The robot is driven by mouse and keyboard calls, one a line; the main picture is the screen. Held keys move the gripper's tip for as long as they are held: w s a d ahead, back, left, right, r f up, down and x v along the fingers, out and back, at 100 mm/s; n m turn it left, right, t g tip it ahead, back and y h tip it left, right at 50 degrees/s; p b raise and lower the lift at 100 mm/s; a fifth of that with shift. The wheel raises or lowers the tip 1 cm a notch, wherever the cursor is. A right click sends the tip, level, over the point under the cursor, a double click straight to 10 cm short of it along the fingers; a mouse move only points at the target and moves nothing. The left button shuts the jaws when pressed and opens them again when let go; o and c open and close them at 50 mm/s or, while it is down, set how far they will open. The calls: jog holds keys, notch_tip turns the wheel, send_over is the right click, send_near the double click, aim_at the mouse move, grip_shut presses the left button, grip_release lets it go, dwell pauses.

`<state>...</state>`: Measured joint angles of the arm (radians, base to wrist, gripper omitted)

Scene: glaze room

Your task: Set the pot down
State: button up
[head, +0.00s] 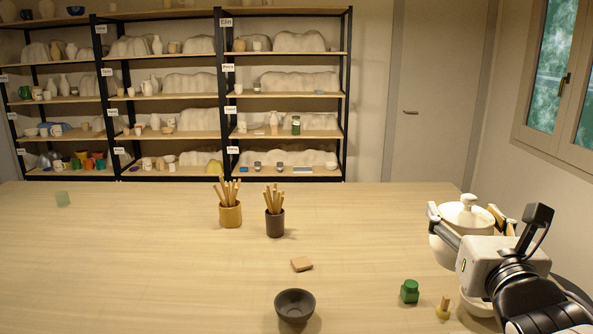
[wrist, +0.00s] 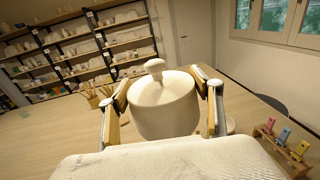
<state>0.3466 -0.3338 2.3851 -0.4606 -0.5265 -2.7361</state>
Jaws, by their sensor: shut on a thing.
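The pot (head: 463,217) is a cream, round vessel with a lid and a knob on top, at the right of the head view. In the wrist view the pot (wrist: 163,108) stands upright between the two fingers. My gripper (wrist: 164,103) is shut on it, one finger on each side of its body. In the head view my gripper (head: 468,216) partly covers the pot. The pot's underside is hidden, so I cannot tell whether it touches the table (head: 130,270).
A dark bowl (head: 295,304), a tan block (head: 301,264), a green jar (head: 410,291) and a small wooden-handled tool (head: 443,308) lie on the table. Two brush cups (head: 230,213) (head: 275,222) stand farther back. A rack with coloured pieces (wrist: 282,146) is at right. The table's left is mostly clear.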

jog(key=s+d+m+g+h, duration=0.2)
jog(key=s+d+m+h, duration=0.1)
jog(key=d, duration=0.7)
jog(key=s+d+m+g+h, duration=0.2)
jog(key=s+d+h, duration=0.4)
jog(key=d, duration=0.5)
jog(key=shift+s+d+m, duration=0.2)
jog(key=shift+s+m, duration=0.6)
jog(key=shift+s, duration=0.35)
